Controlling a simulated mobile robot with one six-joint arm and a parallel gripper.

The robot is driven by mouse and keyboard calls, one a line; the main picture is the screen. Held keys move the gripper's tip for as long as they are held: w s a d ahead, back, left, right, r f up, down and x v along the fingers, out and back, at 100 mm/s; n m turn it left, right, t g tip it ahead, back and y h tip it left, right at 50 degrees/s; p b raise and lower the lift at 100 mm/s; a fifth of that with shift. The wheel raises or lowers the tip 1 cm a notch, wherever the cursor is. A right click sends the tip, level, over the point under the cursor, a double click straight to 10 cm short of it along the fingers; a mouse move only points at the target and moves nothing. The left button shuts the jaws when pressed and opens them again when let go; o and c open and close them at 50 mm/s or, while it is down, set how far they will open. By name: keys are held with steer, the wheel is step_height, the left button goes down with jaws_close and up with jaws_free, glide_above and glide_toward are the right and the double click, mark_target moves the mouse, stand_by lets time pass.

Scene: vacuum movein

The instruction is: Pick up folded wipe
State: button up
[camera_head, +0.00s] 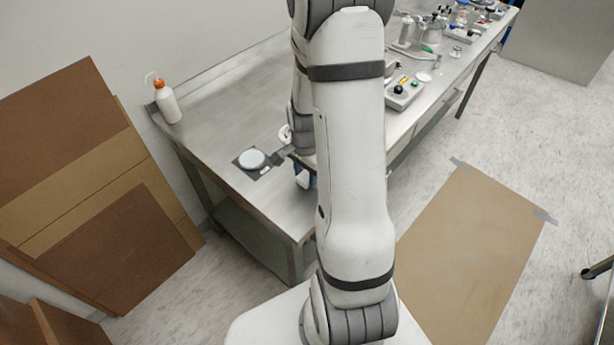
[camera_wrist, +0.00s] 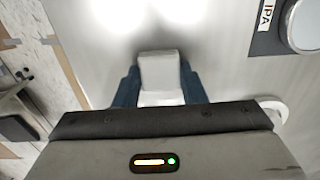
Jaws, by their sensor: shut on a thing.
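The folded wipe (camera_wrist: 160,72) is a small white block in the wrist view. My gripper (camera_wrist: 159,85) has its two dark blue fingers on either side of it and is shut on it. The steel bench top lies behind it; I cannot tell whether the wipe touches it. In the head view my gripper (camera_head: 304,178) shows only as a bit of blue by the bench's front edge, mostly behind my arm. The wipe is hidden there.
A white round dish on a dark pad labelled IPA (camera_wrist: 305,25) sits close by; it also shows in the head view (camera_head: 252,158). A white bottle with an orange cap (camera_head: 167,103) stands at the back left.

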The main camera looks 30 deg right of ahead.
mark_target(305, 177)
step_height(305, 177, up, 10)
steer(key=shift+b, duration=0.4)
